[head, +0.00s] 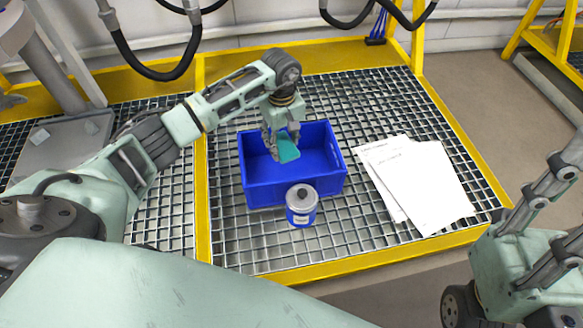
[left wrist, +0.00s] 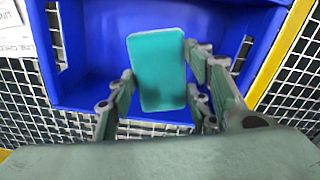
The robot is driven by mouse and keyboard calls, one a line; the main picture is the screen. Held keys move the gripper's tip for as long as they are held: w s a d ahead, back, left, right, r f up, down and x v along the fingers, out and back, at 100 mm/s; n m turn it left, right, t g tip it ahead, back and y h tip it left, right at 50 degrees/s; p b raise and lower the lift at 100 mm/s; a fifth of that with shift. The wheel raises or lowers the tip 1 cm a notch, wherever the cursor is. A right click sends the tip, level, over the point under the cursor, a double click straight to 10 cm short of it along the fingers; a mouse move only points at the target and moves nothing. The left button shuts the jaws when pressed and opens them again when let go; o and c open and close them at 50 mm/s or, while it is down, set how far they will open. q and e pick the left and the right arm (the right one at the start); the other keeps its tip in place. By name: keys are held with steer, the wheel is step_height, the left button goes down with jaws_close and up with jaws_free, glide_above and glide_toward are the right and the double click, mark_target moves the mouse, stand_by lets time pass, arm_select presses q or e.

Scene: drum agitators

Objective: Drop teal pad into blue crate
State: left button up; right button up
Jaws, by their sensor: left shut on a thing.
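The teal pad (head: 288,151) is a flat, rounded rectangle. My left gripper (head: 279,142) is shut on it and holds it over the blue crate (head: 262,193). In the left wrist view the pad (left wrist: 158,65) stands between the two fingers, with the crate's blue floor and walls (left wrist: 92,60) behind it. The crate is an open box on the grating, and no other thing shows inside it. My right gripper (head: 560,172) is at the right edge, partly cut off and far from the crate. Its jaw opening is unclear.
A blue canister with a grey lid (head: 302,206) stands right in front of the crate. White paper sheets (head: 418,185) lie on the grating to the right. A yellow frame (head: 365,250) edges the grating. Dark hoses (head: 160,70) hang at the back.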

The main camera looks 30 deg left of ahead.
arm_select(q)
steer(key=o, duration=1.1)
step_height(320, 180, up, 12)
stand_by(0.4)
